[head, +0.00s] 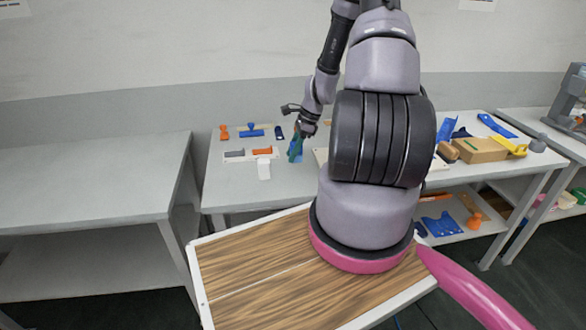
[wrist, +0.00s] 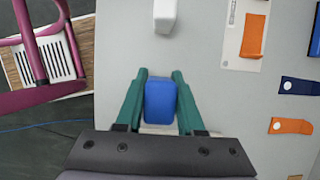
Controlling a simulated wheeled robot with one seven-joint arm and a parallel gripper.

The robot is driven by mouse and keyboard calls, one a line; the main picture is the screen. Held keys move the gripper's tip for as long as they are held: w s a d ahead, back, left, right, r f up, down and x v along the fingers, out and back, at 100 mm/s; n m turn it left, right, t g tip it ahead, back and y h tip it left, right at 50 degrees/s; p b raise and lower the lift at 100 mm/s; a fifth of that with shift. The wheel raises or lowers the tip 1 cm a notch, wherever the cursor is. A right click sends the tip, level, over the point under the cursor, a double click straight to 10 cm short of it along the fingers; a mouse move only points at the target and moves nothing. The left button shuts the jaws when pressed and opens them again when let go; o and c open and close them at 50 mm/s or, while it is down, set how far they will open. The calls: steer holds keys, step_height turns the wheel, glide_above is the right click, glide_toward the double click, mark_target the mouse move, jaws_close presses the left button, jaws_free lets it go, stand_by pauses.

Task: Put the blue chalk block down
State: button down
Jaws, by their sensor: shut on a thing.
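The blue chalk block (wrist: 160,102) sits between the two green fingers of my gripper (wrist: 160,76) in the wrist view. The fingers are shut on its sides. In the head view my gripper (head: 296,146) is over the middle table (head: 228,193), with blue showing beside its green fingers. The grey tabletop (wrist: 205,75) lies below the block in the wrist view. I cannot tell whether the block touches it.
A white block (wrist: 165,14) stands ahead of my gripper. A white plate with an orange piece (wrist: 252,36) and blue and orange flat pieces lie to the right. My arm hides part of the table. A bare table (head: 85,175) stands at the left.

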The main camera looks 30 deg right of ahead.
steer(key=shift+f, duration=2.65)
steer(key=shift+f, duration=0.15)
steer(key=c, duration=0.5)
jaws_free()
steer(key=shift+f, duration=0.1)
steer(key=s+v, duration=0.1)
steer(key=v, duration=0.9)
step_height(320, 180, up, 14)
steer(key=n+t+h, duration=0.1)
steer(key=n, duration=0.4)
glide_above(293, 175)
steer(key=s+a+r+n+t+h, duration=0.1)
steer(key=s+a+r+n, duration=0.15)
steer(key=r, duration=0.35)
steer(key=s+a+r+n, duration=0.2)
steer(key=a+r, duration=0.1)
steer(key=r, duration=0.3)
steer(key=s+a+r+n+t, duration=0.1)
steer(key=s+a+r+n, duration=0.1)
steer(key=s+r, duration=0.2)
steer(key=s+a+r+n+t, duration=0.1)
steer(key=s+a+r+n, duration=0.1)
steer(key=s+r, duration=0.3)
steer(key=s+a+r+n+t, duration=0.2)
steer(key=s+a+r+n, duration=0.1)
steer(key=s, duration=0.3)
steer(key=shift+s+r+n, duration=0.1)
steer(key=shift+r+n, duration=0.15)
steer(key=shift+r, duration=0.55)
